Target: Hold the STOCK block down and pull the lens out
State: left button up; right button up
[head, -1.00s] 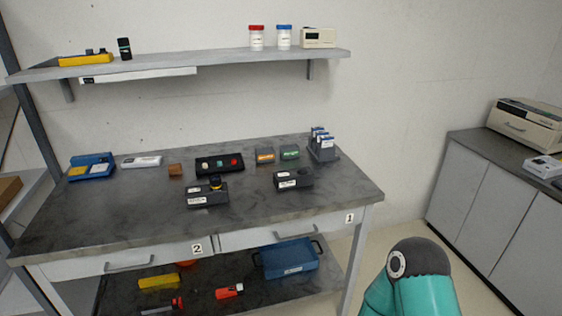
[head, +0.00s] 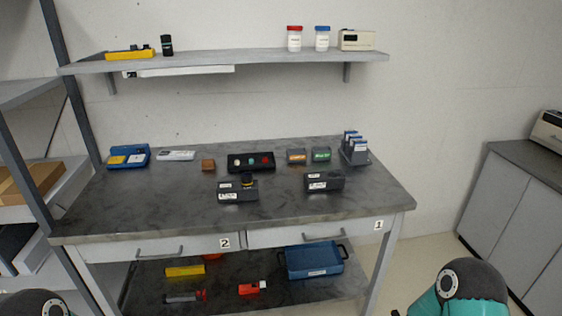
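Two dark blocks with white labels sit on the grey workbench (head: 150,205). The left block (head: 232,196) has a small black lens-like piece with a yellow ring (head: 247,181) standing upright in its top. The right block (head: 324,182) has no such piece standing in it. The label print is too small to read, so I cannot tell which block is STOCK. Neither of my grippers is in view; only parts of my arms show at the bottom corners.
A shelf (head: 290,55) hangs above. The bench front is clear.

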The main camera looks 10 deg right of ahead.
aim_at(247, 177)
jog(key=z, duration=0.35)
jog(key=i, duration=1)
jog(key=u, duration=0.3)
